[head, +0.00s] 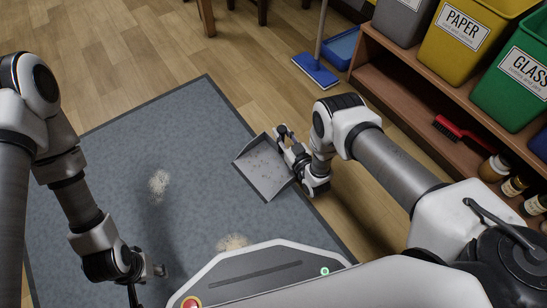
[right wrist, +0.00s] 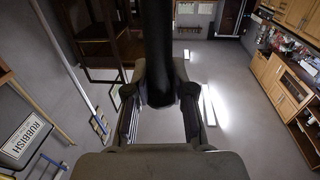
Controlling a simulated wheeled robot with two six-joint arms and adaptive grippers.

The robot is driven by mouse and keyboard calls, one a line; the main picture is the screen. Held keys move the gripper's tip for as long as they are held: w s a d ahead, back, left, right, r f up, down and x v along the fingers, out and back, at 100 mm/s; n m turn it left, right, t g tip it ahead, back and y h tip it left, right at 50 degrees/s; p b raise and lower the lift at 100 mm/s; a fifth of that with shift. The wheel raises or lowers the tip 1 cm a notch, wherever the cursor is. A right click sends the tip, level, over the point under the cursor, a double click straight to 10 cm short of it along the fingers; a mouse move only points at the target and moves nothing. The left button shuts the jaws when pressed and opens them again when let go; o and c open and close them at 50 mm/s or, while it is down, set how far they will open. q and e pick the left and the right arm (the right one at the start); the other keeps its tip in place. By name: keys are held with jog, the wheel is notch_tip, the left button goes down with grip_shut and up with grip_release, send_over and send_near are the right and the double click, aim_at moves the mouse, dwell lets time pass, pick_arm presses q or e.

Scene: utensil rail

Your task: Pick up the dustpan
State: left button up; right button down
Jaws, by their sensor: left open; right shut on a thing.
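The grey dustpan (head: 262,172) is in the head view, at the right edge of the grey mat, its pan open toward the left. My right gripper (head: 287,147) is at its right side, shut on the dustpan. In the right wrist view a dark handle (right wrist: 159,45) runs between the two fingers. Whether the pan touches the floor or hangs just above it, I cannot tell. My left gripper (head: 155,272) is open and empty over the lower left part of the mat, partly cut by the frame edge.
The grey mat (head: 110,165) carries two pale crumb piles (head: 159,183). A wooden shelf (head: 400,85) on the right holds bins, a red brush (head: 462,132) and several jars. A blue mop (head: 316,71) stands near a blue tray (head: 342,48).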

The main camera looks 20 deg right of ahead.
aim_at(283, 131)
jog(key=shift+r+p, duration=0.55)
jog(key=shift+r, duration=0.1)
jog(key=r+p, duration=0.1)
jog(key=s+r+p, duration=0.1)
jog(key=shift+r, duration=0.4)
jog(key=s+p, duration=0.8)
jog(key=s, duration=0.7)
jog(key=shift+a+r, duration=0.15)
jog(key=shift+r, duration=0.3)
